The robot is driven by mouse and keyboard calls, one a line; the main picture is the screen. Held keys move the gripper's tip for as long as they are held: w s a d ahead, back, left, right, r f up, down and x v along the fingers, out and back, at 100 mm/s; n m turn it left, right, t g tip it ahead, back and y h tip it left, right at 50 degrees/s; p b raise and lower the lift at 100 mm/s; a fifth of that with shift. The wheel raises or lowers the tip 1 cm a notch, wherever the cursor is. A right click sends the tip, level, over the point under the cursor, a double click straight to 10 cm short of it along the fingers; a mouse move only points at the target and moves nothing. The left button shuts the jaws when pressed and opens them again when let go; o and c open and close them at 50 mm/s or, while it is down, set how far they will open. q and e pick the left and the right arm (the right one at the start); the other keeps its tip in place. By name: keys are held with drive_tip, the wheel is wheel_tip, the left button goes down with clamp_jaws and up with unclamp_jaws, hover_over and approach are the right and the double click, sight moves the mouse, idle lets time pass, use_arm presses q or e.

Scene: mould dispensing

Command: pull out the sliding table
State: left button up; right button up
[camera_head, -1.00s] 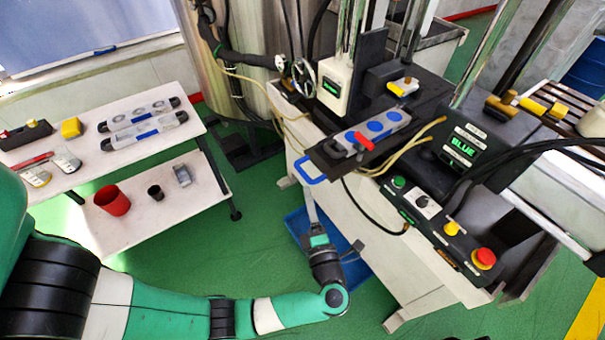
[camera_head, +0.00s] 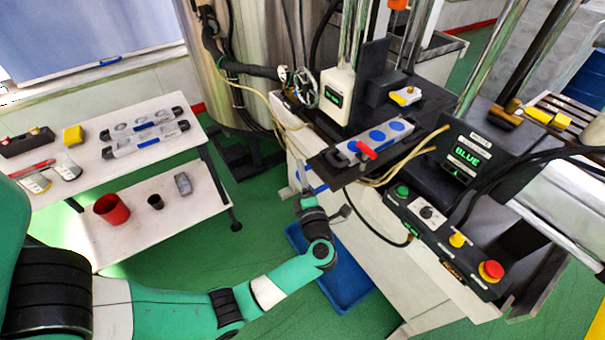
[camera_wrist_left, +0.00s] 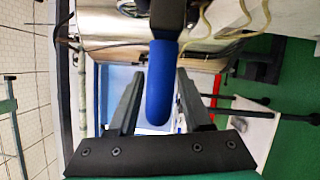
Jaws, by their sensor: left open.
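The sliding table (camera_head: 327,172) is a dark plate sticking out at the front of the press. It carries a grey mould (camera_head: 377,139) with blue round cavities and a red clamp lever (camera_head: 365,147). Its blue handle (camera_head: 319,188) is at the plate's near left end, mostly hidden behind my left gripper (camera_head: 303,180) in the head view. In the left wrist view the blue handle (camera_wrist_left: 160,85) lies between the two open fingers, with visible gaps on both sides. My right gripper is not in view.
A control panel (camera_head: 443,237) with buttons stands to the right of the plate. A blue bin (camera_head: 345,285) is on the floor below my left wrist. A white side table (camera_head: 95,170) with moulds is at left. Yellow hoses (camera_head: 415,157) run beside the plate.

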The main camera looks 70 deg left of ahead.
use_arm(q)
clamp_jaws()
drive_tip(key=shift+d+r, duration=0.1)
drive_tip(key=shift+r, duration=0.2)
idle(1.0)
